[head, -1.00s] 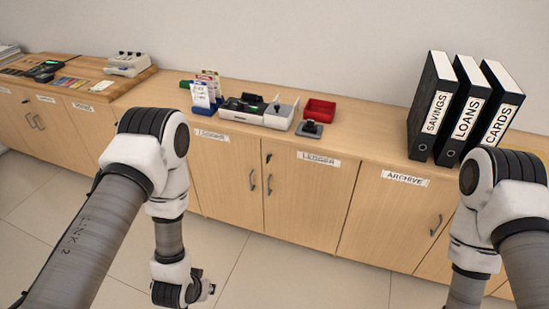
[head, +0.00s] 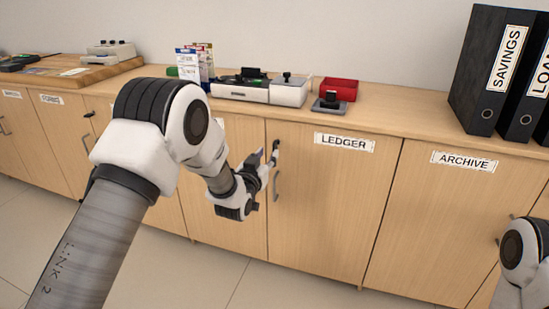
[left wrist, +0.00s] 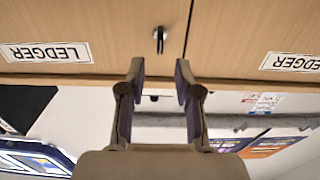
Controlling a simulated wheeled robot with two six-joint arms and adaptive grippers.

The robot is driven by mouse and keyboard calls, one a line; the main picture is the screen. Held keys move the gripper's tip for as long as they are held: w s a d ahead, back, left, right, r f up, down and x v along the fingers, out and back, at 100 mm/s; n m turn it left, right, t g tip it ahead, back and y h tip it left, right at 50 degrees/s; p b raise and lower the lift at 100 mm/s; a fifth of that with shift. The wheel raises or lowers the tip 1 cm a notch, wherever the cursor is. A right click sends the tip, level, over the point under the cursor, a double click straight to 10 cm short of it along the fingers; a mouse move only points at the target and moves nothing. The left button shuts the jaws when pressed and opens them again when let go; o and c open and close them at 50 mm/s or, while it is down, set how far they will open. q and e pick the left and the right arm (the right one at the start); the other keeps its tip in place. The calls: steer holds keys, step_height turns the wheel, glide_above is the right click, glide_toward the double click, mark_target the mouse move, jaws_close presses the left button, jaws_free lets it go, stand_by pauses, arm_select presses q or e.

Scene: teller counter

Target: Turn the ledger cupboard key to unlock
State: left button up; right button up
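The ledger cupboard door (head: 325,205) is shut, with a LEDGER label (head: 343,141) near its top. A small dark key (head: 276,145) sits at its upper left edge, above the handle (head: 276,186). In the left wrist view, which is upside down, the key (left wrist: 159,38) stands out from the wood near the door seam. My left gripper (head: 268,164) is close to the key. In the wrist view its two fingers (left wrist: 160,73) are apart with nothing between them, lined up with the key but not around it. My right gripper is out of view.
The counter above holds a white device (head: 240,91), a red tray (head: 338,88), a stamp on a pad (head: 329,103) and black binders (head: 490,70). My right arm is at the right edge. The floor (head: 210,280) before the cupboards is clear.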

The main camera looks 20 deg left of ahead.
mark_target(274, 146)
arm_select(q)
steer(key=w+b, duration=0.1)
steer(key=w, duration=0.5)
steer(key=shift+w+d+f+b, duration=0.1)
steer(key=shift+b, duration=0.2)
jaws_close()
steer(key=shift+m+p, duration=0.3)
steer(key=m+p, duration=0.1)
steer(key=m, duration=0.1)
steer(key=shift+d+m, duration=0.1)
steer(key=shift+m, duration=0.2)
steer(key=m+p, duration=0.2)
steer(key=m, duration=0.3)
steer(key=shift+d+p, duration=0.15)
steer(key=shift+p, duration=0.15)
steer(key=m+p, duration=0.1)
steer(key=m, duration=0.4)
steer(key=shift+d+f, duration=0.1)
steer(key=shift+f, duration=0.05)
steer(key=m, duration=0.3)
steer(key=m+p, duration=0.1)
steer(key=shift+f+m, duration=0.25)
steer(key=shift+m, duration=0.05)
